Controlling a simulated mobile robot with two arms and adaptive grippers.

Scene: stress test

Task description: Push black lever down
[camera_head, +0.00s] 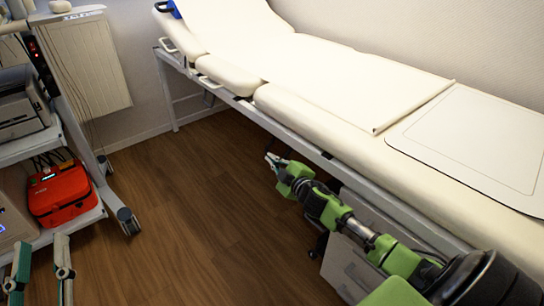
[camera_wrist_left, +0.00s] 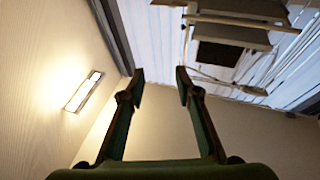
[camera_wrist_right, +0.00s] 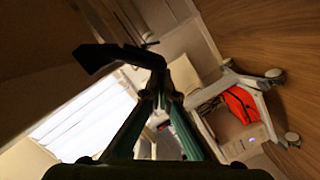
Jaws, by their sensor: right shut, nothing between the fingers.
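A dark, bent bar that looks like the black lever (camera_wrist_right: 120,57) shows in the right wrist view, just beyond my right fingertips (camera_wrist_right: 161,90); I cannot tell whether they touch it. In the head view I cannot make the lever out clearly. There my right gripper (camera_head: 274,162) is by the near side of the cream exam bed (camera_head: 225,75), below the cushion edge. Its fingers come together and hold nothing. My left gripper (camera_head: 42,268) is at the bottom left, fingers apart and empty; it also shows open in the left wrist view (camera_wrist_left: 160,78).
A wheeled cart (camera_head: 72,130) stands at the left, with a red case (camera_head: 62,193) on its lower shelf. A grey cabinet (camera_head: 350,268) stands below the bed, beside my right arm. The wooden floor (camera_head: 190,190) between cart and bed is clear.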

